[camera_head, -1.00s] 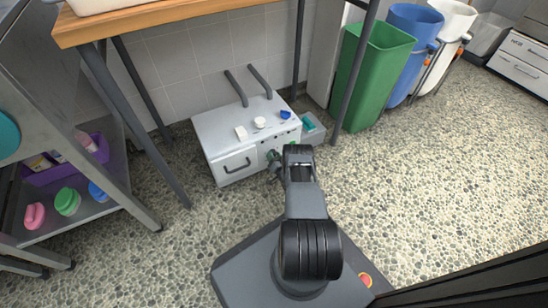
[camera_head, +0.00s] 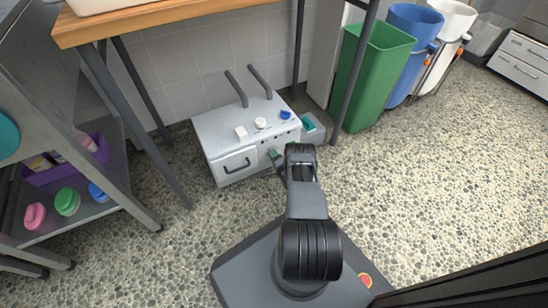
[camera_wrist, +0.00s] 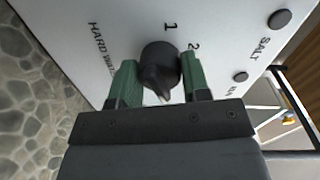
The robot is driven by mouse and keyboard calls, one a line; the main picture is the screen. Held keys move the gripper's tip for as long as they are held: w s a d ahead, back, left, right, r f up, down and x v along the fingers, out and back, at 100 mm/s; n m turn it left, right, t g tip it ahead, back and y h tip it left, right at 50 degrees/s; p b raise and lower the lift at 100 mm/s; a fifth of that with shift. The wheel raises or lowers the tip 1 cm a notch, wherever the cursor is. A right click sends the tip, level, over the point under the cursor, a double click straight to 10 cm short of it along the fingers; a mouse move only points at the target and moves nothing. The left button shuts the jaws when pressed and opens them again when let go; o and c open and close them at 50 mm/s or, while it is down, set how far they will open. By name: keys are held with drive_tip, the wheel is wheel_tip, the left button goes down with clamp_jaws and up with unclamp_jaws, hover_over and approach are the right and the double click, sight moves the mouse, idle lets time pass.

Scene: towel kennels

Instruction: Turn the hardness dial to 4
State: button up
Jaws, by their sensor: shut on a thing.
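The hardness dial (camera_wrist: 158,66) is a black knob on a white panel in the wrist view. The numerals 1 and 2 show above it, with partly readable "HARD WATER" lettering to the left. The knob's tapered end points down in that picture, where my gripper hides further marks. My gripper (camera_wrist: 158,80) has its green fingers on both sides of the knob, shut on it. In the head view my gripper (camera_head: 274,155) is at the front of the white softener box (camera_head: 238,167); the dial is too small to make out there.
On the panel, a "SALT" label and small dark buttons (camera_wrist: 280,18) lie right of the dial. A table leg (camera_head: 350,80) and green bin (camera_head: 372,75) stand right of the box, a metal shelf (camera_head: 90,205) left. Speckled floor (camera_head: 430,180) is open at right.

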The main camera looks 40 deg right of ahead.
drive_tip(key=shift+s+a+f+m, duration=0.1)
drive_tip(key=shift+s+m, duration=0.05)
drive_tip(key=shift+m, duration=0.35)
idle(0.3)
drive_tip(key=o, duration=0.9)
